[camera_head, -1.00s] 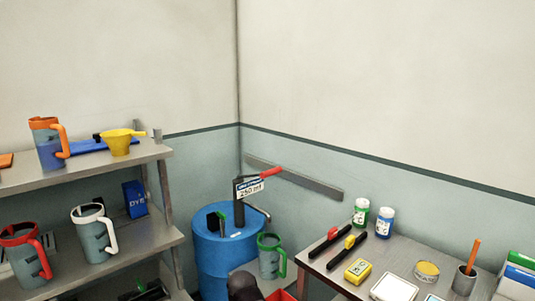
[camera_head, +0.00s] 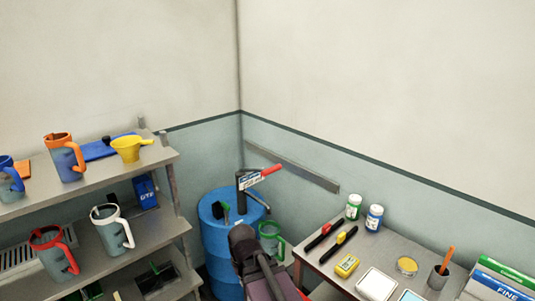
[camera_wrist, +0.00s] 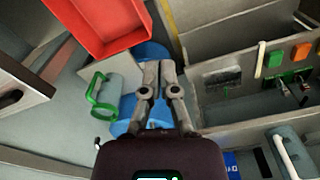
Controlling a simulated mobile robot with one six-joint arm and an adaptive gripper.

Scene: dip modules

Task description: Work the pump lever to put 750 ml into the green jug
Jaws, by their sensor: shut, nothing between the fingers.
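In the head view the blue drum (camera_head: 217,250) stands in the corner with a hand pump on top. The pump's red lever (camera_head: 265,172) points right and slightly up, beside a white label (camera_head: 250,182) whose text is too small to read surely. The green jug (camera_head: 274,239), with a green rim and handle, stands right of the drum near the spout, partly behind my arm. Its contents cannot be made out. In the wrist view my gripper (camera_wrist: 159,70) is shut and empty, with the green jug (camera_wrist: 112,92) to its left and the blue drum behind.
A shelf (camera_head: 132,242) at left holds an orange jug (camera_head: 64,160), a white-rimmed jug (camera_head: 113,232), a red jug (camera_head: 54,255) and a yellow funnel (camera_head: 128,149). A table (camera_head: 322,264) at right holds small items. A red bin (camera_wrist: 92,25) shows in the wrist view.

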